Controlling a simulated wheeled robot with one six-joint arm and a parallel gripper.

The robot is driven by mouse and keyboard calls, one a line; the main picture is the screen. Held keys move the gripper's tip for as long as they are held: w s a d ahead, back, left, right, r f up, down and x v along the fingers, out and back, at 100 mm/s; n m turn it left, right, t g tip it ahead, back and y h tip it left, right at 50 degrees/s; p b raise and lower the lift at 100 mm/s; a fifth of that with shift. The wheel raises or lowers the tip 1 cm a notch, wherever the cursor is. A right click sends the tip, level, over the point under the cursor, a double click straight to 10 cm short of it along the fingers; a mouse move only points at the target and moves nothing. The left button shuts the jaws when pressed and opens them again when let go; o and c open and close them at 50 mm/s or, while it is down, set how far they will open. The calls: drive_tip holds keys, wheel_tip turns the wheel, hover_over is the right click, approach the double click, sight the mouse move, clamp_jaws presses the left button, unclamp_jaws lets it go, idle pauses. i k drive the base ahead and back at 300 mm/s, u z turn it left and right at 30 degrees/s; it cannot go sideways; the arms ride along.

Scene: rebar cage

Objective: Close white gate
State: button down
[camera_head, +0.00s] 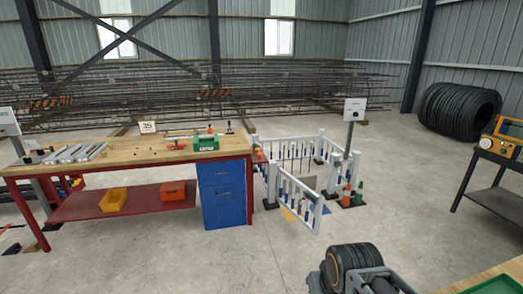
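The white gate (299,201) is a low picket panel with blue-marked bars, right of the blue cabinet. It stands swung outward from the white fenced pen. Its near end (319,213) sticks out toward me, and its far end is by the pen's left post (271,184). A gap shows between the near end and the right post (335,172). Part of my arm (352,268), dark and grey, shows at the bottom edge, well short of the gate. My gripper's fingers are not visible.
A wooden-topped workbench (130,155) with a blue cabinet (222,193) stands left of the gate. An orange-and-green cone group (346,195) and a sign post (350,135) stand at the right of the pen. Bare concrete floor (250,260) lies in front.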

sight(319, 200)
drive_tip(key=i, duration=2.9)
drive_tip(key=u, duration=3.1)
drive_tip(key=k, duration=0.8)
drive_tip(key=z, duration=1.6)
